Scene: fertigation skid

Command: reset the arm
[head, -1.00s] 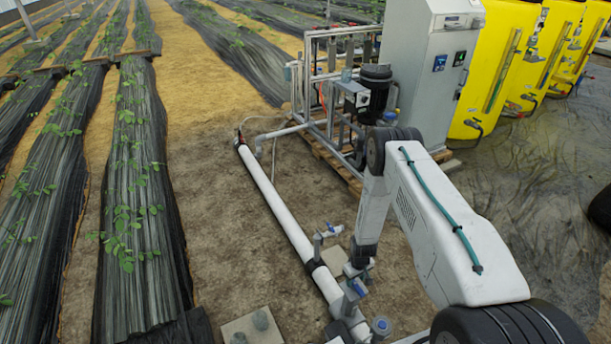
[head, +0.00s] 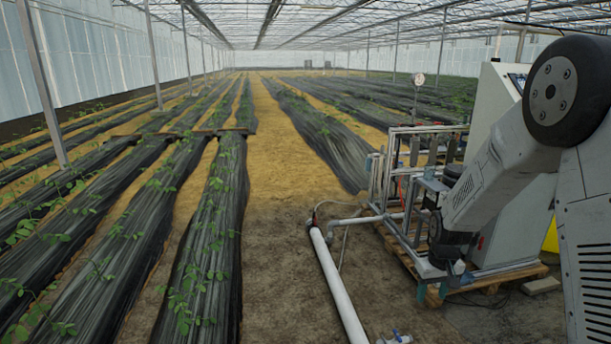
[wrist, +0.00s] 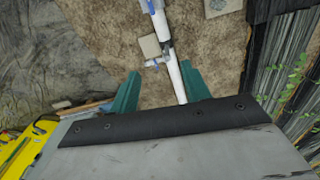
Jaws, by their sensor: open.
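My gripper (head: 432,291) hangs below my folded arm at the right of the head view, in front of the skid's pallet. In the wrist view its two teal fingers (wrist: 160,88) are spread apart with nothing between them. Beyond them lies a white pipe (wrist: 172,72) on the ground, with a blue-handled valve (wrist: 152,63) beside it. My arm's upper link covers part of the skid and cabinet in the head view.
The metal-framed skid (head: 385,185) and grey cabinet (head: 490,100) stand on a wooden pallet (head: 500,278) behind my arm. The white pipe (head: 335,285) runs along the ground left of my gripper. Plastic-covered plant rows (head: 205,240) fill the left; bare soil lies between.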

